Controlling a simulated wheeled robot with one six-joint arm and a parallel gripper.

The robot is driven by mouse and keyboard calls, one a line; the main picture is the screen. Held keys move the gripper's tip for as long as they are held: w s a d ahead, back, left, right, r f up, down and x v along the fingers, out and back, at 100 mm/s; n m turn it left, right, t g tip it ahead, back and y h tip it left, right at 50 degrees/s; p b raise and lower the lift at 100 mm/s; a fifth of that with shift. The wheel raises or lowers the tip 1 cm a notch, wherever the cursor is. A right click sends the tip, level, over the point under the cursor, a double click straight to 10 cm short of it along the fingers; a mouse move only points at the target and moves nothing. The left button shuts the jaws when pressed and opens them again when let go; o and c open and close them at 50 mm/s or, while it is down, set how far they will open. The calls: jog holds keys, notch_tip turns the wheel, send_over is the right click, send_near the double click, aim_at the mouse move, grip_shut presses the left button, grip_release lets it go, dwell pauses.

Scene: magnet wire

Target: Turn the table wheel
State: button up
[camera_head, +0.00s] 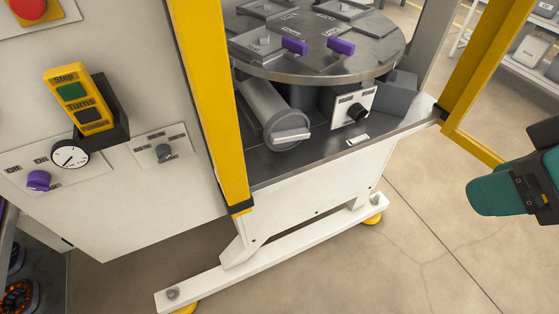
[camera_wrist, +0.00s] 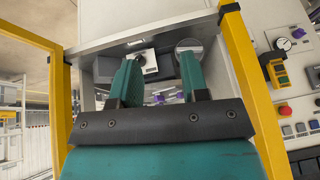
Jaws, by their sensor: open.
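A round dark turntable (camera_head: 300,68) with flat fixtures and two purple clamps stands in a yellow-framed cell in the head view. Below it, a thick grey cylinder ends in a round grey wheel face (camera_head: 287,131) with a pale bar across it, which looks like the table wheel. In the wrist view the wheel face (camera_wrist: 188,46) shows beyond the tip of the right finger. My gripper (camera_wrist: 158,62) is open and empty, with teal fingers apart; contact with the wheel cannot be seen. A teal part of my arm shows at the right edge of the head view, apart from the cell.
A black knob (camera_head: 356,112) on a white plate sits right of the wheel. Yellow posts (camera_head: 210,100) frame the opening. A control panel with a yellow pendant (camera_head: 80,100) and a dial (camera_head: 70,155) is at left. The floor at lower right is clear.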

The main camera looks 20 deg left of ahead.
jog(key=w+a+f+n+t+y+b, duration=0.1)
jog(key=w+a+f+n+t+b, duration=0.15)
jog(key=f+b, duration=0.4)
jog(key=w+a+f+n+t+y+b, duration=0.1)
jog(key=a+f+n+t+b, duration=0.25)
jog(key=f+b, duration=0.35)
jog(key=n+t+y+b, duration=0.3)
jog(key=n+y+b, duration=0.3)
jog(key=n, duration=0.4)
send_near(293, 139)
jog(key=shift+y, duration=0.4)
jog(key=p+x, duration=0.2)
jog(key=x, duration=0.1)
jog(key=p+x, duration=0.2)
jog(key=x, duration=0.1)
jog(key=p+x, duration=0.1)
jog(key=x, duration=0.2)
jog(key=shift+w+f+p, duration=0.15)
jog(key=shift+f+p, duration=0.15)
jog(key=shift+p, duration=0.1)
jog(key=shift+c, duration=0.2)
grip_shut()
